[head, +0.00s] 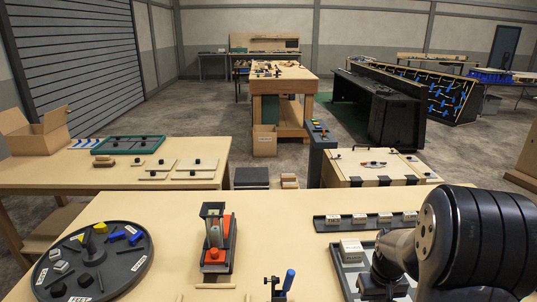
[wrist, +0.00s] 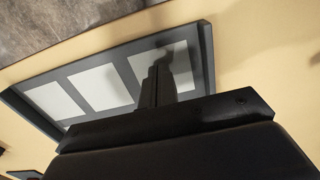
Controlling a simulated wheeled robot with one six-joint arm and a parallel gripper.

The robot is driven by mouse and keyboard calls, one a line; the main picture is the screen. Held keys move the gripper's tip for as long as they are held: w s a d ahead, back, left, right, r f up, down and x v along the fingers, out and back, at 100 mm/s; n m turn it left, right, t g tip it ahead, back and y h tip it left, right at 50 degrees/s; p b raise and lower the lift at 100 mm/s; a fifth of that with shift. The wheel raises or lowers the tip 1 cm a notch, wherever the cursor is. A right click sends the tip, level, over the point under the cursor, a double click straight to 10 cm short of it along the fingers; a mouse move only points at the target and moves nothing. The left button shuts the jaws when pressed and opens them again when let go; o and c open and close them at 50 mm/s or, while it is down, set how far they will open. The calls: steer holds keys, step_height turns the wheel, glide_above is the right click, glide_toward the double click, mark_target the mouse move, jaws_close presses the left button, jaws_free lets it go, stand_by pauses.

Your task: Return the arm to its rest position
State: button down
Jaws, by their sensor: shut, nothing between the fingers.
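My arm (head: 455,235) shows at the right of the head view, bent over the front right of the near table. My gripper (wrist: 158,75) shows in the wrist view with its dark fingers together and nothing between them. Beyond the fingers lies a dark-framed tray (wrist: 208,55) with several pale panels; the fingers hide part of it. I cannot tell the gap between fingers and tray. In the head view, the arm's wrist covers part of a grey tray (head: 345,285), and the fingertips cannot be made out.
The near table (head: 175,270) holds a round dark turntable (head: 125,280) with coloured pieces, a red-based device (head: 216,262), a blue-handled clamp (head: 288,280) and a dark rack (head: 328,223) with pale blocks. A white block (head: 350,250) is close to my arm. Bare tabletop lies between these.

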steer(key=s+b, duration=0.1)
steer(key=s, duration=0.5)
steer(key=shift+d+f, duration=0.1)
step_height(320, 180, up, 10)
steer(key=shift+s, duration=0.1)
